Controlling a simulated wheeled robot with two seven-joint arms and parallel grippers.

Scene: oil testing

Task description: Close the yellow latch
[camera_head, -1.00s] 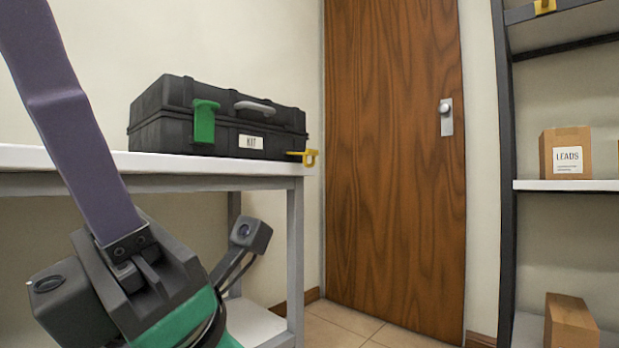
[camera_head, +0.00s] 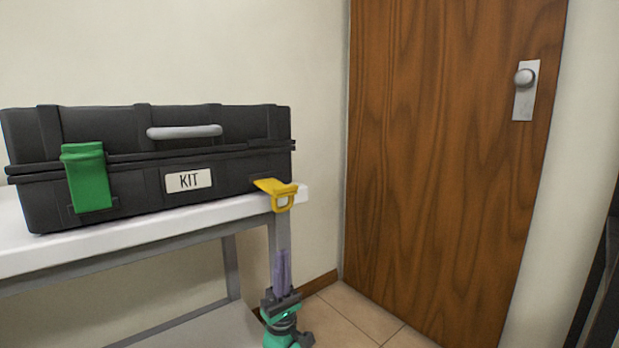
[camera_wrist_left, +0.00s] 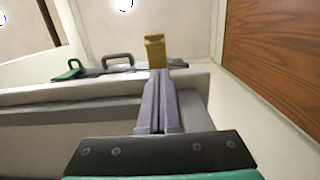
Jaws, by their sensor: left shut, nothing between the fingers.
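The yellow latch (camera_head: 276,190) hangs open at the lower right front of the black kit case (camera_head: 240,165), sticking outward past the table edge. The green latch (camera_head: 87,178) lies flat against the case front at the left. My left gripper (camera_head: 282,260) is below the yellow latch, pointing up, with its purple fingers shut and empty. In the left wrist view the shut fingers (camera_wrist_left: 158,105) point toward the yellow latch (camera_wrist_left: 155,50), which appears just beyond their tips. I cannot tell whether they touch. My right gripper is not in view.
The case stands on a white table (camera_head: 130,228) with grey legs and a lower shelf. A wooden door (camera_head: 440,150) is to the right. The tiled floor (camera_head: 350,315) between table and door is clear. A dark shelf edge shows at far right.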

